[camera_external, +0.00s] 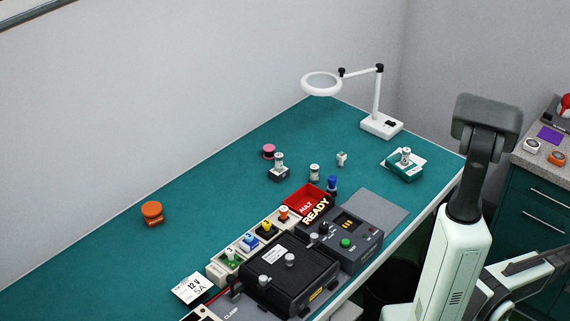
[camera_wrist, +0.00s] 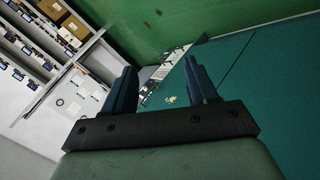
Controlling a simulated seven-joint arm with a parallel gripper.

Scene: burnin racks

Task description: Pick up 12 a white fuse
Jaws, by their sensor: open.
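Small white pieces that could be the white fuse stand on the green bench mat in the external view. A white cylinder with a dark band (camera_external: 314,173) stands near the red tray. A similar white cylinder (camera_external: 279,159) sits on a dark block, and another (camera_external: 406,155) sits on a teal block at the right. A small white piece (camera_external: 341,158) stands between them. Their markings are too small to read. My gripper (camera_wrist: 160,68) is open in the wrist view, with nothing seen between its fingers. It cannot be made out in the external view, so its distance from these pieces is unclear.
A magnifier lamp (camera_external: 379,124) stands behind. An orange object (camera_external: 152,212) sits left; the mat around it is clear.

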